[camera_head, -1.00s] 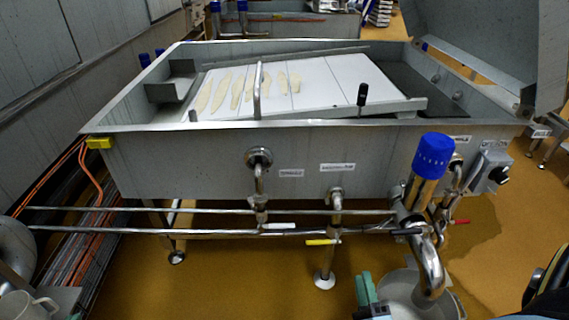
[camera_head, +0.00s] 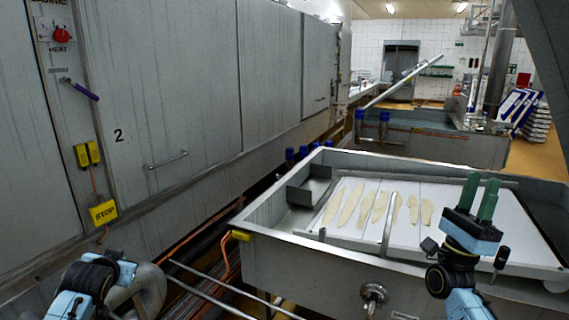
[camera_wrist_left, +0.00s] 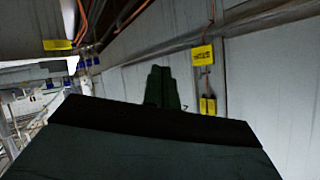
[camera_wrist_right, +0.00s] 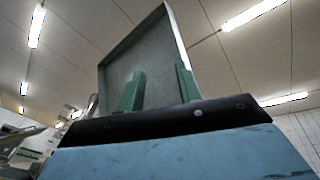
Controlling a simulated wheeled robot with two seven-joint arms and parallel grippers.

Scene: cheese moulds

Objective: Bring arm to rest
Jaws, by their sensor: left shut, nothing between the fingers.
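My right gripper (camera_head: 478,197) is raised at the right of the head view, with its green fingers pointing up and apart. It appears in front of the steel vat and holds nothing. In the right wrist view its fingers (camera_wrist_right: 160,90) stand apart with a clear gap between them. My left arm (camera_head: 95,280) is at the lower left of the head view, where its fingertips cannot be made out. In the left wrist view the left gripper (camera_wrist_left: 163,88) has its dark green fingers together, with nothing between them.
The steel vat (camera_head: 300,256) holds a white board with several pale strips. Steel pipes (camera_head: 225,286) run low in front of it. A tall grey cabinet wall (camera_head: 190,90) with a yellow stop box (camera_head: 104,213) stands at the left. Another vat (camera_head: 440,148) is behind.

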